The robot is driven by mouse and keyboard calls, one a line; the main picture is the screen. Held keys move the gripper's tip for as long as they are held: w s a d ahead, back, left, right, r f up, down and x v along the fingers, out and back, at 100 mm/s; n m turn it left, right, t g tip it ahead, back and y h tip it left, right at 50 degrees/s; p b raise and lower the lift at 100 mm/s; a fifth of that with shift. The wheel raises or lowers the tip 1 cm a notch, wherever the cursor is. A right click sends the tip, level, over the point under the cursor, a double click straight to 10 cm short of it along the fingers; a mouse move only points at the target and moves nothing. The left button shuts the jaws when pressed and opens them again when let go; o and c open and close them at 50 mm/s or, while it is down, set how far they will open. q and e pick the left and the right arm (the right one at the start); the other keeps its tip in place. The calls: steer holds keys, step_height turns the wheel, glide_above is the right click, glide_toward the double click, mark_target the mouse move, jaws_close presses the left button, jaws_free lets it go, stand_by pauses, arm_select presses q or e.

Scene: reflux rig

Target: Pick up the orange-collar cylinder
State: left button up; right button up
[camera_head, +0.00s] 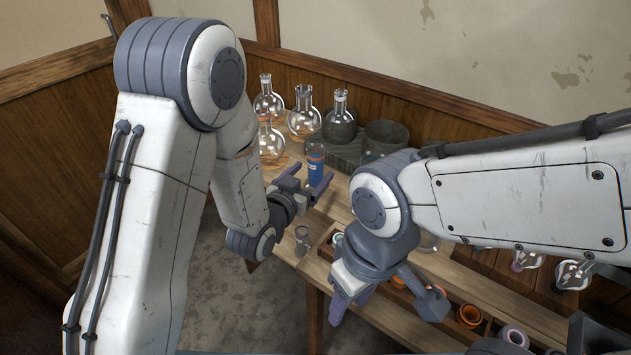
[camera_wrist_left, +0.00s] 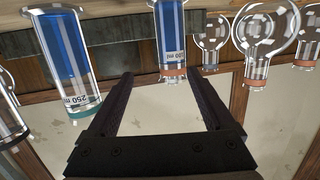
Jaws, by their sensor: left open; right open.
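The orange-collar cylinder (camera_head: 316,168) stands upright on the wooden bench, blue inside, in the head view. In the left wrist view, which looks upside down, the orange-collar cylinder (camera_wrist_left: 172,40) lines up with the gap between the fingers, around or just beyond the tips. My left gripper (camera_head: 307,186) is open and empty beside it; its fingers also show in the left wrist view (camera_wrist_left: 161,78). A second blue cylinder with a teal collar (camera_wrist_left: 68,60) stands outside the fingers, to the left. My right gripper (camera_head: 350,303) is open, low over the bench's front.
Round glass flasks (camera_head: 304,118) stand behind the cylinder, near a dark stand (camera_head: 340,150). A small clear glass vessel (camera_head: 302,240) stands near the bench's left edge. A wooden rack with orange rings (camera_head: 469,315) lies at the front right. My right arm hides part of the bench.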

mark_target(319, 151)
arm_select(q)
steer(key=shift+w+a+f+t+b, duration=0.1)
steer(key=shift+w+a+t+b, duration=0.1)
steer(key=shift+a+t, duration=0.25)
steer(key=shift+w+a+f+t+b, duration=0.15)
steer(key=shift+a+t, duration=0.15)
steer(key=shift+t, duration=0.15)
steer(key=x, duration=0.2)
steer(key=p+x, duration=0.1)
steer(key=x, duration=0.1)
steer(key=shift+w+d+r, duration=0.1)
steer(key=shift+r, duration=0.15)
steer(key=shift+p+x, duration=0.5)
steer(key=shift+x, duration=2.4)
jaws_close()
arm_select(e)
steer(key=shift+r, duration=0.3)
